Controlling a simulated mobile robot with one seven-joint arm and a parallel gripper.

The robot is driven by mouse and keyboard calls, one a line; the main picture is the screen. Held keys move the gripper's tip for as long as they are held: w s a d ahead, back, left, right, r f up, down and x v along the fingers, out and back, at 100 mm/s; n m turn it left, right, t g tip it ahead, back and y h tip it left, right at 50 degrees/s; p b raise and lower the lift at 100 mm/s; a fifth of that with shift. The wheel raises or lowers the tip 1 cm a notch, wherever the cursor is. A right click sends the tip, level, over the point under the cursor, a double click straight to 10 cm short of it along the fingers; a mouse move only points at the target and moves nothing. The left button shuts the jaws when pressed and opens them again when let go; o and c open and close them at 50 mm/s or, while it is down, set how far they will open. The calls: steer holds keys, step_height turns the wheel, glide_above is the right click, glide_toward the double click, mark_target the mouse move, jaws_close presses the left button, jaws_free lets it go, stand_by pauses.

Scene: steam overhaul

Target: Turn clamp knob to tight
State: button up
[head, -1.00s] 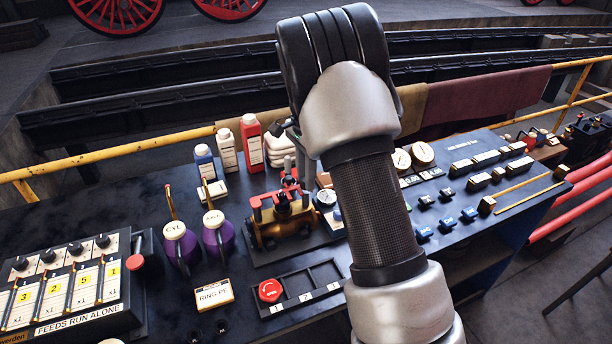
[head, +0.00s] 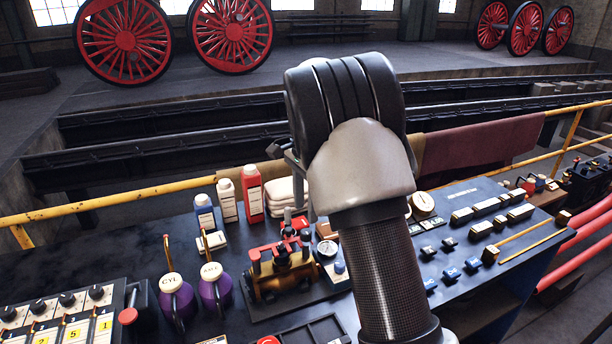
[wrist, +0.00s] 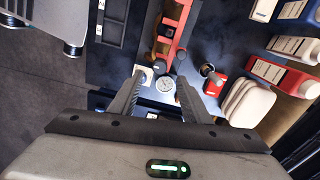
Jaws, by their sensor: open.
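A brass fixture (head: 283,277) with red clamp-like parts and dark knobs stands on the dark bench in the head view. In the wrist view its red frame (wrist: 172,30) runs up from dark round knobs (wrist: 181,56). I cannot tell which knob is the clamp knob, nor read its setting. A round white gauge (wrist: 165,84) shows between my fingers. My gripper (wrist: 160,76) is open and empty, its fingertips pointing toward the gauge and knobs; the gap to them is unclear. In the head view my wrist hides most of my gripper.
A red block with a dark knob (wrist: 212,84) and folded white cloths (wrist: 248,104) lie right of my fingers in the wrist view. Bottles (head: 252,190) stand behind the fixture. Two purple oil cans (head: 214,287) stand left of it. A yellow rail (head: 120,200) runs behind the bench.

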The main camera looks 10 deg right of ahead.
step_height(320, 180, up, 10)
stand_by(0.3)
steer(key=s+r+n+t, duration=0.25)
steer(key=s+n, duration=0.25)
steer(key=s, duration=0.6)
steer(key=s+r+n+t, duration=0.2)
steer(key=s+r+n, duration=0.25)
steer(key=s, duration=0.75)
steer(key=s+f+n+t, duration=0.1)
steer(key=s+f+n, duration=0.3)
steer(key=s, duration=0.5)
steer(key=shift+f+n, duration=0.35)
steer(key=shift+f, duration=0.15)
